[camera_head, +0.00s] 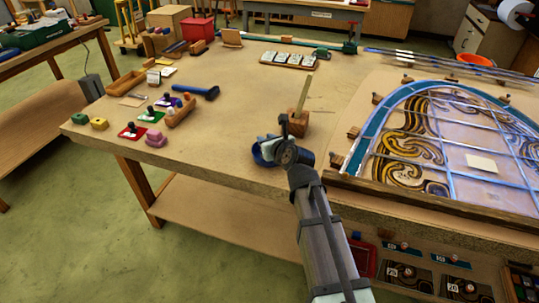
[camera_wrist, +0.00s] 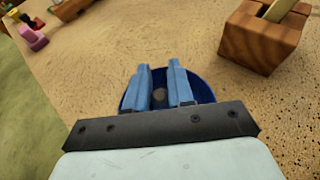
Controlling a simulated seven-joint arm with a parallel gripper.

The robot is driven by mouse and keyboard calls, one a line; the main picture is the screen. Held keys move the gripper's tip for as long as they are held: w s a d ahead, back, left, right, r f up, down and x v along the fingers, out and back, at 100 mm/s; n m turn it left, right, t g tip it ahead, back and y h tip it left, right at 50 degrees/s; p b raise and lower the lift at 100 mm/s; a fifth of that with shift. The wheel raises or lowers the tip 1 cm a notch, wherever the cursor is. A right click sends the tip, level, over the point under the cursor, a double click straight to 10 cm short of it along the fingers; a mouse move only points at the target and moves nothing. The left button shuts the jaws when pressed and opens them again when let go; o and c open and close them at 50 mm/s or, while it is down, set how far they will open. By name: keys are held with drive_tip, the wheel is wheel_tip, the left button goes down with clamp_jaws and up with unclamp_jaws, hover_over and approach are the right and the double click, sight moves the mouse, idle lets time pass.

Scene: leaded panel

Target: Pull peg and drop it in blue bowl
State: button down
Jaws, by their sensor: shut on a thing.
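The blue bowl (camera_head: 262,158) sits near the front edge of the workbench, mostly behind my gripper (camera_head: 272,143). In the wrist view the bowl (camera_wrist: 206,92) lies straight below the fingers. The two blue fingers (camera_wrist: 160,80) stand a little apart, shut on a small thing. A small, round, grey-brown shape, which looks like the peg (camera_wrist: 159,96), shows between them against the bowl. Most of its length is hidden, and I cannot tell whether it touches the bowl.
A wooden block (camera_head: 297,124) with a pale upright stick stands just behind the bowl. The leaded glass panel (camera_head: 450,150) lies to the right, with small wooden blocks around its edge. Bare bench lies between.

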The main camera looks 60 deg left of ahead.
drive_tip(key=c, duration=0.9)
unclamp_jaws()
drive_tip(key=shift+d, duration=0.1)
